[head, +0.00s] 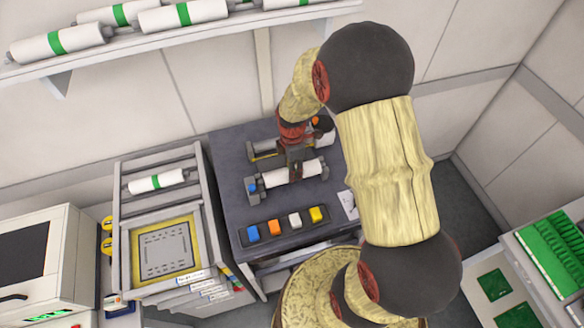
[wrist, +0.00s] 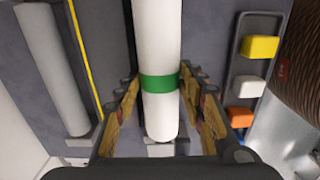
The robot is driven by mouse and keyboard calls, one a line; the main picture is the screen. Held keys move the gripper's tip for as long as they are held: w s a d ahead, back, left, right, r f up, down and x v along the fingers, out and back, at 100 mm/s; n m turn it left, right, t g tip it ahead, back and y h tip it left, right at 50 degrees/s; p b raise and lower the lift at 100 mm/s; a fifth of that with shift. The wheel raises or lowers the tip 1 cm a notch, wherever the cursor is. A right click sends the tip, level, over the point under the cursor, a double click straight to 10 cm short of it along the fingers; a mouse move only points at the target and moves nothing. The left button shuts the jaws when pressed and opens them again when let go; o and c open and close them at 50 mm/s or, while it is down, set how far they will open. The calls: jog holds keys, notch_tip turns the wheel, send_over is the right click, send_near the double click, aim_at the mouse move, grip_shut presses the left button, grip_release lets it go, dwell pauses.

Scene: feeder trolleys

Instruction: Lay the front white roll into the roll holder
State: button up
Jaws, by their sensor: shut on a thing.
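My gripper (head: 295,170) is shut on a white roll (head: 308,171) over the dark table. In the wrist view the same roll (wrist: 158,35), with a green band, runs lengthwise between the two fingers (wrist: 163,95). In the head view the fingers hide the band. The roll holder (head: 252,188) has a grey end block with a blue part at the left, and the roll lies level along it. In the wrist view a grey block (wrist: 160,149) shows under the roll's near end. I cannot tell whether the roll touches its supports.
Behind is another holder (head: 262,154); its grey roll (wrist: 52,65) shows in the wrist view. In front lies a tray (head: 262,241) of coloured blocks. Another white roll (head: 146,185) lies on the rack at left. Several rolls lie on the wall shelf (head: 95,62).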

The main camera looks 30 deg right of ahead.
jog(key=o, duration=1.4)
jog(key=shift+c, duration=0.2)
jog(key=shift+r, duration=0.1)
notch_tip(320, 180, up, 12)
